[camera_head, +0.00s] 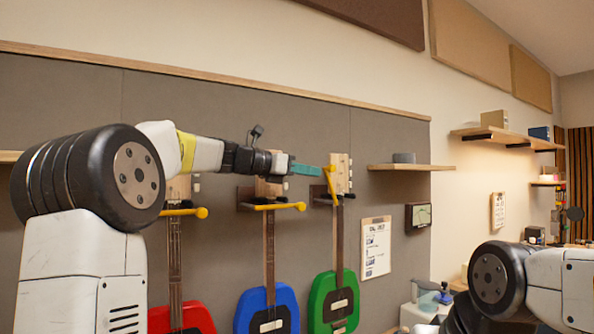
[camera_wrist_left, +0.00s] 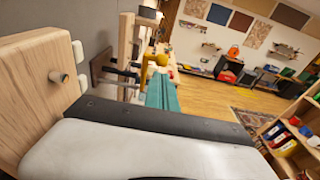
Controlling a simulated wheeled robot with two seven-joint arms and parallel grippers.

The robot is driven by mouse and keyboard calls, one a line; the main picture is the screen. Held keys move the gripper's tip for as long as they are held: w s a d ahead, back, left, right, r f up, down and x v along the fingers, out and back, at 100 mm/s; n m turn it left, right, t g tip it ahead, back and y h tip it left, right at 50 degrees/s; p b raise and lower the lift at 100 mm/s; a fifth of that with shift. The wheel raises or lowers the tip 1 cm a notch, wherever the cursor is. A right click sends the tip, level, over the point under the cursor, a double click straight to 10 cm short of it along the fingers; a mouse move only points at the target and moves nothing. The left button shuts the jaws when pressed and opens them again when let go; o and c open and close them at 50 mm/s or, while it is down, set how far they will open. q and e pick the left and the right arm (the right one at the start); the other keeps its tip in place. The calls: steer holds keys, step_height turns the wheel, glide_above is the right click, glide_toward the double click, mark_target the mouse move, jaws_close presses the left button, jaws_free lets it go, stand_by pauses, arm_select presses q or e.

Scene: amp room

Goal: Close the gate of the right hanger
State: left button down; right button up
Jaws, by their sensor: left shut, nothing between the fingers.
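The right hanger (camera_head: 318,195) holds the green guitar (camera_head: 336,300) by its neck, under the wooden headstock. Its yellow gate (camera_head: 329,184) stands up at a steep slant, unlike the level yellow bars on the other two hangers. In the left wrist view the yellow gate (camera_wrist_left: 146,74) with its ball end shows just beyond the fingers. My left gripper (camera_head: 318,171) is shut and empty. Its teal fingers point right, with the tips beside the gate's upper end; whether they touch it I cannot tell. The fingers also show in the wrist view (camera_wrist_left: 161,93). My right gripper is out of view.
The blue guitar (camera_head: 252,310) and red guitar (camera_head: 187,318) hang to the left. The blue guitar's headstock (camera_wrist_left: 35,80) is close beside my left wrist. A wooden shelf (camera_head: 420,167) with a dark round item is right of the hanger. A clipboard (camera_head: 376,248) hangs below.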

mark_target(328, 169)
arm_select(q)
steer(key=shift+w+d+r, duration=0.15)
steer(key=shift+w+d, duration=0.25)
steer(key=shift+d, duration=0.2)
steer(key=shift+w+d+r, duration=0.15)
steer(key=shift+w+d, duration=0.25)
steer(key=shift+d, duration=0.15)
steer(key=shift+r, duration=0.15)
steer(key=shift+w+d+r+g+y, duration=0.15)
steer(key=shift+d+g+y, duration=0.05)
steer(key=shift+g+y, duration=0.1)
